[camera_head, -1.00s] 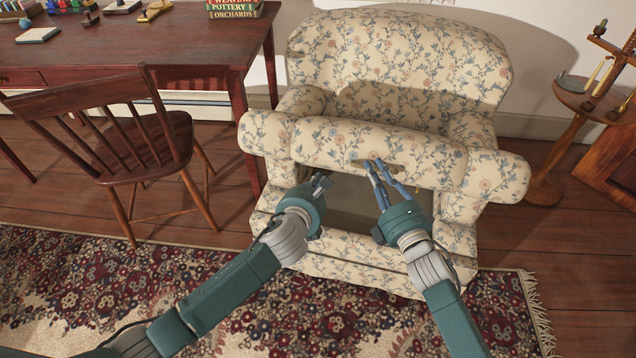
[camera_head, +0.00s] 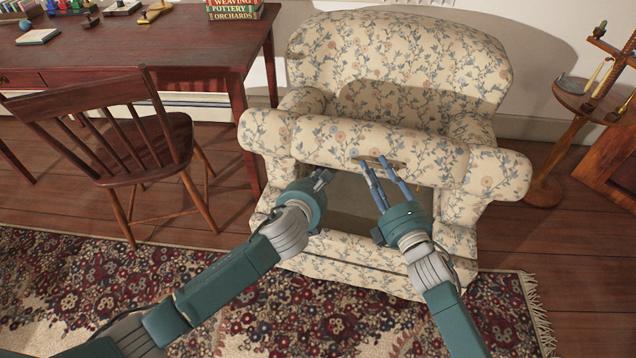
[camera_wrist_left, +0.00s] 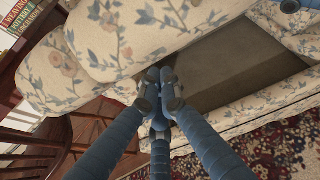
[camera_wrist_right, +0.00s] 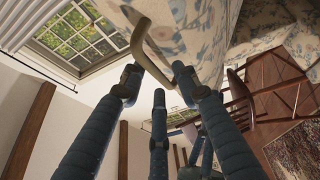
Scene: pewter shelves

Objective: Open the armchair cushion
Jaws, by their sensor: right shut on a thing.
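The floral armchair (camera_head: 400,55) has its seat cushion (camera_head: 330,140) standing raised, with its front edge above a grey-brown open cavity (camera_head: 350,195) in the seat. A brass handle (camera_wrist_right: 142,38) sits on the cushion's front; it is partly hidden by fingers in the head view. My right gripper (camera_head: 378,168) is shut on this handle, and its blue fingers are around it in the right wrist view (camera_wrist_right: 158,80). My left gripper (camera_head: 322,178) is shut and empty in front of the cavity's left side; its fingertips meet in the left wrist view (camera_wrist_left: 160,88).
A wooden chair (camera_head: 135,135) and a desk (camera_head: 140,40) stand left of the armchair. A small round stand (camera_head: 590,95) with candles is at the right. A patterned rug (camera_head: 300,315) covers the floor in front.

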